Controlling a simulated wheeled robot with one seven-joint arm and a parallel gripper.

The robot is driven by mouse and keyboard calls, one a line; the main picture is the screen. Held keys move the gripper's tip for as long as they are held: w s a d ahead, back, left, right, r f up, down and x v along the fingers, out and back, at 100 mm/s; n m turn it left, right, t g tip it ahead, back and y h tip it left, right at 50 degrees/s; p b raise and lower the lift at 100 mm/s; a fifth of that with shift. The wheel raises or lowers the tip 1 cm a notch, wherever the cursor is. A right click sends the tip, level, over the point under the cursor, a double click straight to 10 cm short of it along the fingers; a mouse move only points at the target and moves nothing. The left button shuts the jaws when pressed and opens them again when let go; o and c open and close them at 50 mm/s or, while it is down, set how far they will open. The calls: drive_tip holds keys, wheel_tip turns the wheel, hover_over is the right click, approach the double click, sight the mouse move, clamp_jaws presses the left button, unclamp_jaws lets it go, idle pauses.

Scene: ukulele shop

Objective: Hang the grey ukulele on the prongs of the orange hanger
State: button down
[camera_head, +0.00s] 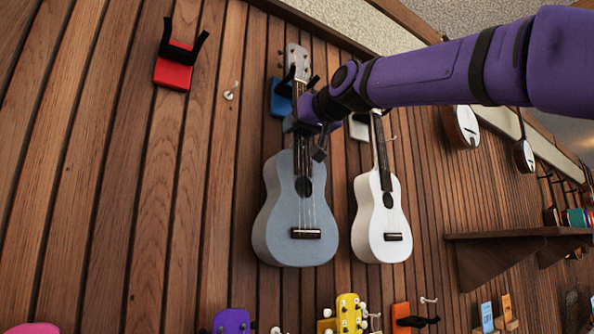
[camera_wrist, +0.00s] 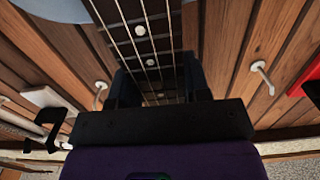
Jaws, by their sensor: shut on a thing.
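The grey ukulele (camera_head: 270,222) is upright against the wooden wall in the head view, head up and body down. My gripper (camera_head: 305,128) is shut on its neck, below the head. In the wrist view, my gripper (camera_wrist: 160,88) has a dark finger on each side of the strung neck (camera_wrist: 143,40). The ukulele's head is at the blue hanger (camera_head: 281,98), with black prongs showing beside the neck; I cannot tell whether it rests on them. The orange hanger (camera_head: 401,318) with black prongs is low on the wall, lower right of the grey ukulele.
A white ukulele (camera_head: 394,222) hangs close to the right, at a white hanger (camera_head: 358,129). A red hanger (camera_head: 174,66) at upper left is empty. Yellow (camera_head: 349,313) and purple (camera_head: 231,321) ukulele heads are below. A wooden shelf (camera_head: 500,235) juts out at right.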

drive_tip(key=shift+r, duration=1.15)
drive_tip(key=shift+s+d, duration=0.1)
drive_tip(key=shift+v, duration=2.4)
drive_tip(key=shift+s+f, duration=0.1)
drive_tip(key=shift+s, duration=0.05)
drive_tip(key=v, duration=0.5)
drive_tip(key=shift+s+d+f, duration=0.15)
drive_tip(key=shift+s+d, duration=0.1)
drive_tip(key=shift+s, duration=0.05)
idle(0.7)
